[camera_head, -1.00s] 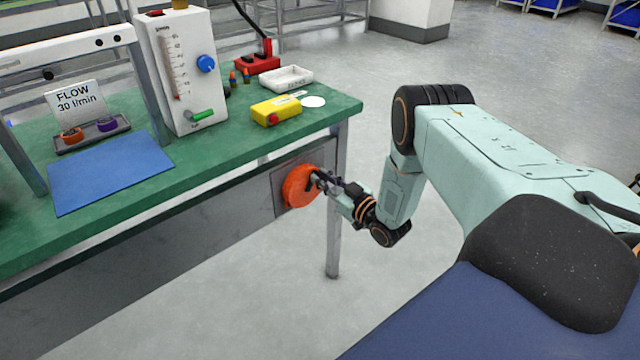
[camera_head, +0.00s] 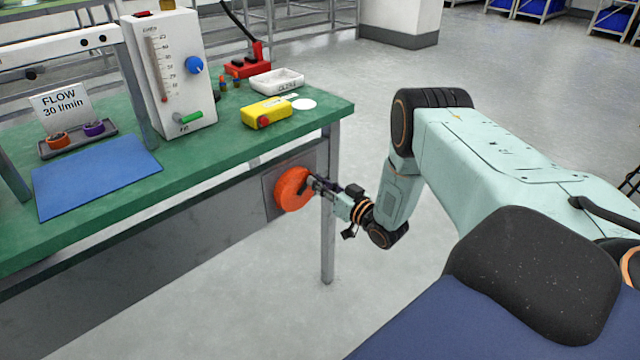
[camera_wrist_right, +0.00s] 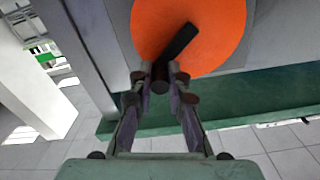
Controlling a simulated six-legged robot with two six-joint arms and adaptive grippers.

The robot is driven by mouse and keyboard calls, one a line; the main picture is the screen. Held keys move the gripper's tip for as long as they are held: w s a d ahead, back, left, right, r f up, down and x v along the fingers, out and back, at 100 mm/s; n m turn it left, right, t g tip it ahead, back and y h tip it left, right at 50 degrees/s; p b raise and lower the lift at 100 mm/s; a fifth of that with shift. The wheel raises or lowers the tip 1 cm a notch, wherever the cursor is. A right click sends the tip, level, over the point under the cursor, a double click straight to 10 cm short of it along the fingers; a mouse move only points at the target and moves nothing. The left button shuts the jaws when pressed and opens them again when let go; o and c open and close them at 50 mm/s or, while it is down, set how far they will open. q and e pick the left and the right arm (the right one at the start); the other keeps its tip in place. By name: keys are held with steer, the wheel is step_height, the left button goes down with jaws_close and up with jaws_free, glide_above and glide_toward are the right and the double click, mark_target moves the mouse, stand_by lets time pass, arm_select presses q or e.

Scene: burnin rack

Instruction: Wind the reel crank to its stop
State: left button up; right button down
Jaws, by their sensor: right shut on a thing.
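The orange reel (camera_head: 291,190) is mounted on a grey plate on the front of the bench, near its right leg. In the right wrist view the reel (camera_wrist_right: 205,25) fills the upper middle, with a dark crank arm (camera_wrist_right: 178,44) running from its centre down to a dark handle (camera_wrist_right: 160,80). My right gripper (camera_head: 318,184) is at the reel's face; in the wrist view its fingers (camera_wrist_right: 160,75) are shut on the crank handle. The fingers partly hide the handle. My left gripper is not in view.
The green bench (camera_head: 230,150) carries a flow meter box (camera_head: 172,75), a yellow device (camera_head: 267,111), a white tray (camera_head: 277,80), a blue mat (camera_head: 95,175) and a red-based stand (camera_head: 247,66). The bench leg (camera_head: 328,220) stands close beside my right gripper. Open floor lies right of the bench.

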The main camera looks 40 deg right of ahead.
steer(key=c, duration=1.3)
jaws_free()
steer(key=shift+s, duration=0.15)
steer(key=s, duration=1.1)
steer(key=shift+s+d, duration=0.35)
steer(key=shift+d, duration=0.1)
